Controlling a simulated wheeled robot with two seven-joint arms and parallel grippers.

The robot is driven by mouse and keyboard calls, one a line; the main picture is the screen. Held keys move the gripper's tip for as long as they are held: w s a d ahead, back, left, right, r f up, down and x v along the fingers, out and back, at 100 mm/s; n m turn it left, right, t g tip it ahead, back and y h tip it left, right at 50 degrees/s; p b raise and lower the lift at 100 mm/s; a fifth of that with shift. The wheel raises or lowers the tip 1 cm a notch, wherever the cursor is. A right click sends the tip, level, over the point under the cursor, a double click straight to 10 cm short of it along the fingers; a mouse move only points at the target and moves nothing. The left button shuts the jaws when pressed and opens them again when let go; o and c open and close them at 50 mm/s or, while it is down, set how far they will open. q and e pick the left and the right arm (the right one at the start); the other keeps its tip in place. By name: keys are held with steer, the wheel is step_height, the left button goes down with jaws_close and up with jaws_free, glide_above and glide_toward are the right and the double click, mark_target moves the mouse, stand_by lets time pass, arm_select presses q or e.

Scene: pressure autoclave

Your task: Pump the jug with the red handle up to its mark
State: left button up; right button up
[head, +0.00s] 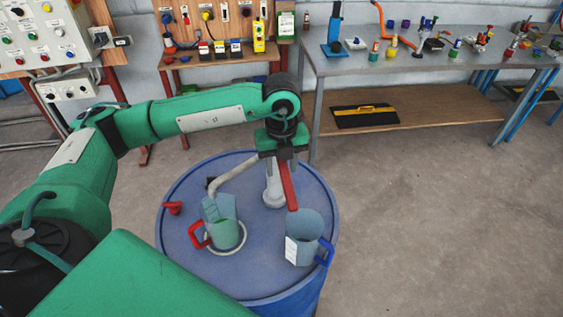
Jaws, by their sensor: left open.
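The jug with the red handle (225,234) stands on the blue drum (183,255) at the left, on a pale ring. Green shows in its lower part; I cannot read its mark. A pale spout (235,172) runs from the pump (273,188) in the drum's middle to above this jug. The pump's red lever (289,188) slants down toward the jug with the blue handle (303,240), which stands at the right with a white label. My left gripper (282,153) is open at the lever's upper end, partly hiding it and the pump top. My right gripper is out of view.
A small red part (173,208) sits on the drum's left side. Behind are a metal workbench (400,62) with tools and small containers, and a wooden bench with electrical boxes (215,70). The floor (430,220) right of the drum is clear.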

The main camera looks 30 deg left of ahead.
arm_select(q)
jaws_close()
